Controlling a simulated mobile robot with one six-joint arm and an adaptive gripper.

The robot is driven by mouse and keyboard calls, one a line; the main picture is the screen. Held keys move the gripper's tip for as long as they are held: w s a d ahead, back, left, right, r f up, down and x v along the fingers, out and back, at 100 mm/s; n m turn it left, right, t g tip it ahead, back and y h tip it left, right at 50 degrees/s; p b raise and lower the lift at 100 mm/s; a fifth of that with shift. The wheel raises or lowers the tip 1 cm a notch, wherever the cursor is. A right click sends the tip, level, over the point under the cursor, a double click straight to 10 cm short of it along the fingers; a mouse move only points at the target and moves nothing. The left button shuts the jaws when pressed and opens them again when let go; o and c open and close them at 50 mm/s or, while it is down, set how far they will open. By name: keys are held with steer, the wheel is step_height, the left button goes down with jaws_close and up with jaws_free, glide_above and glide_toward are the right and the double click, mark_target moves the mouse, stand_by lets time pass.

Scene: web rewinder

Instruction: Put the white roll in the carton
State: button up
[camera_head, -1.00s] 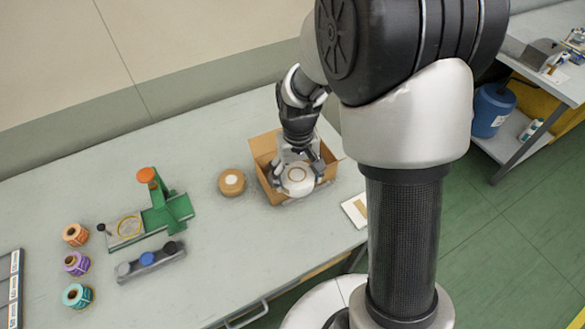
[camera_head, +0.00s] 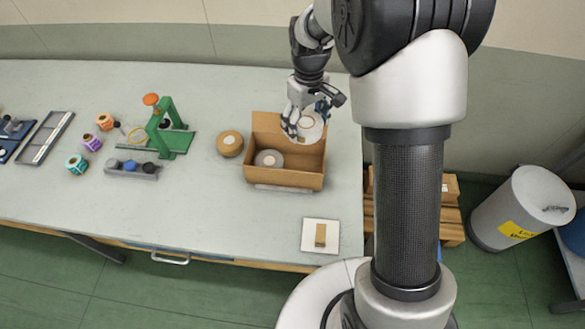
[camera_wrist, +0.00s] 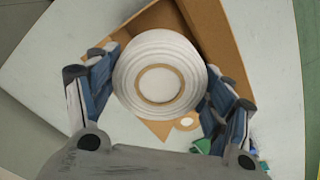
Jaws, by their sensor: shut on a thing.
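The white roll (camera_head: 312,130), with a brown core ring, is held in my gripper (camera_head: 306,122). In the wrist view the roll (camera_wrist: 158,48) sits between the two blue-padded fingers, with one finger on each side. The open brown carton (camera_head: 290,179) stands on the grey table. The held roll is over the carton's back right part in the head view, and it hides part of the rim there. I cannot tell its exact height. Another pale roll (camera_head: 264,154) lies inside the carton on the left. In the wrist view carton walls (camera_wrist: 222,35) show behind the held roll.
A brown roll (camera_head: 230,144) stands just left of the carton. A white square with a brown block (camera_head: 320,236) lies near the front edge. A green stand (camera_head: 175,140), a grey holder (camera_head: 131,169) and several coloured rolls (camera_head: 77,164) are farther left. The table front is mostly clear.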

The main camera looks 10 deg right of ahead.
step_height(320, 180, down, 20)
steer(key=b, duration=0.5)
steer(key=shift+w+a+r+b, duration=0.1)
steer(key=shift+r+b, duration=0.1)
steer(key=shift+b, duration=0.15)
steer(key=shift+r, duration=0.1)
steer(key=o, duration=0.7)
steer(key=shift+f, duration=0.25)
steer(key=o, duration=0.5)
steer(key=shift+r, duration=0.1)
